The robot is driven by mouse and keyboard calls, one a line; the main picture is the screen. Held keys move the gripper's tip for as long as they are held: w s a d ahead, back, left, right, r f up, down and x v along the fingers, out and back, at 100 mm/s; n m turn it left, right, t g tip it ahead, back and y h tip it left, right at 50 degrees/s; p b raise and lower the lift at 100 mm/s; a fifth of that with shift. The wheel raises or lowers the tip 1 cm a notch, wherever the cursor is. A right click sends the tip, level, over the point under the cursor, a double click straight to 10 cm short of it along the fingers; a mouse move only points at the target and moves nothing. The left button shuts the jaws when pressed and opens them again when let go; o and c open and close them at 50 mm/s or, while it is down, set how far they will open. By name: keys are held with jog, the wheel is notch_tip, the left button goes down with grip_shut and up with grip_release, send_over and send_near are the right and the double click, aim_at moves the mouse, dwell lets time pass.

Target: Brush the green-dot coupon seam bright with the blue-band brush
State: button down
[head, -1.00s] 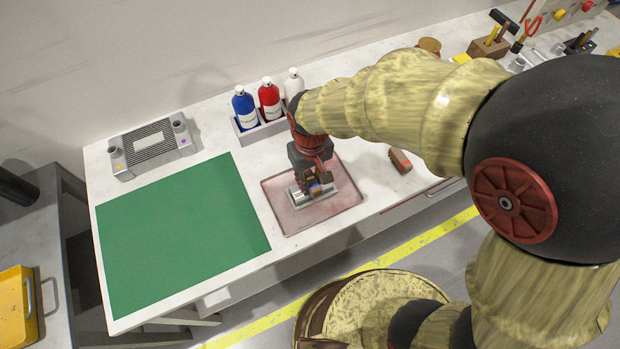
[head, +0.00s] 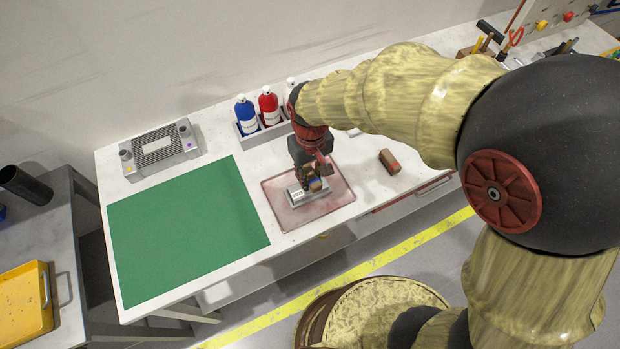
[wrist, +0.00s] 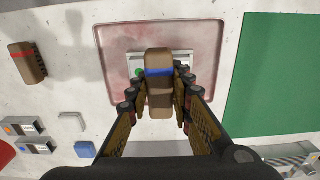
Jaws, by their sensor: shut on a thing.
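My gripper (wrist: 160,100) is shut on the blue-band brush (wrist: 160,74), a brown block with a blue stripe. In the head view my gripper (head: 313,178) is over the tray, with the brush low at the coupon. The green-dot coupon (wrist: 184,57) is a pale metal piece in the pink tray (wrist: 113,38). Its green dot (wrist: 139,72) shows just left of the brush. The brush covers the coupon's middle, so the seam is hidden. I cannot tell whether the bristles touch it. The coupon (head: 296,194) also shows in the head view.
A red-band brush (head: 389,161) lies right of the tray. A green mat (head: 185,230) covers the left bench. A bottle rack (head: 262,134) and a grey fixture (head: 158,148) stand behind. Coupons with blue and orange marks (wrist: 22,126) (wrist: 34,146) lie in the wrist view's lower left.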

jog(key=shift+r+p, duration=0.5)
jog(key=shift+r, duration=0.45)
